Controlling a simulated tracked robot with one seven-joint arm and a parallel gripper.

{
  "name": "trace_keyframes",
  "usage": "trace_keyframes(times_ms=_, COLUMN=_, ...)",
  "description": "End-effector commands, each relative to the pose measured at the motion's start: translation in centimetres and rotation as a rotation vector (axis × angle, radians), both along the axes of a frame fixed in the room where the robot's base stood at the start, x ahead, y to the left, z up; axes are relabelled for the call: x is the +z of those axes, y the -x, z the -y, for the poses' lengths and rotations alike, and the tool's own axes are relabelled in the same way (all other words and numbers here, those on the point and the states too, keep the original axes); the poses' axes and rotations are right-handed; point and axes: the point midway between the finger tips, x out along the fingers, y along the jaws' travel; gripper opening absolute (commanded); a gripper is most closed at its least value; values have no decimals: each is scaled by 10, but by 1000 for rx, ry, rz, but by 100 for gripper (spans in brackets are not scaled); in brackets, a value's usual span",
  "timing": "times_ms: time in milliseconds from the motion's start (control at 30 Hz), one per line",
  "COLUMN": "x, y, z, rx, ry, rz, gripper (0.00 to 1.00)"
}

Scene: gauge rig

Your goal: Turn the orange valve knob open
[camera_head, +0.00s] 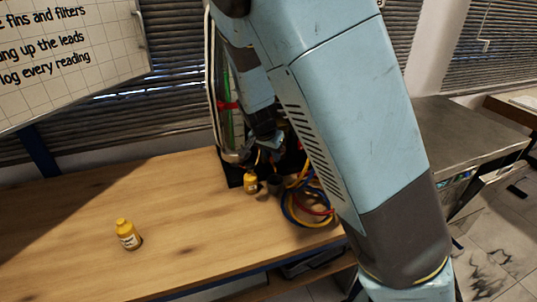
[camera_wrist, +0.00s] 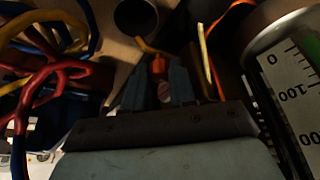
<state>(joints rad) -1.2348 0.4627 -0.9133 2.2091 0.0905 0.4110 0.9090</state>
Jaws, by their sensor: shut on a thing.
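In the wrist view the orange valve knob (camera_wrist: 159,66) shows as a small orange piece between the two blue-grey fingers of my gripper (camera_wrist: 160,84). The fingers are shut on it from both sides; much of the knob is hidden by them. In the head view my gripper (camera_head: 268,142) reaches down at the gauge rig, and the knob cannot be made out behind my arm. The gauge cylinder (camera_head: 226,105) stands upright just left of my gripper. Its white scale (camera_wrist: 291,93) is at the right of the wrist view.
Coiled red, blue and yellow cables (camera_head: 306,203) lie on the wooden table (camera_head: 190,200) beside the rig; they fill the left of the wrist view. A yellow bottle (camera_head: 251,184) stands by the rig, another (camera_head: 128,235) at front left. A dark cup (camera_wrist: 136,17) is near my gripper.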

Motion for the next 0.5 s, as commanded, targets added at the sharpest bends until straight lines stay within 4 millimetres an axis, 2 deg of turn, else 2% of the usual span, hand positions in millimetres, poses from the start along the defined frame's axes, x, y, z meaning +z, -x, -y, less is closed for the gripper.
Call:
trace_keyframes(times_ms=167, x=-1, y=1, z=3, rx=54, ry=-1, rz=-5, gripper=0)
trace_keyframes(times_ms=500, x=-1, y=2, z=6, rx=293, ry=-1, rz=-5, gripper=0)
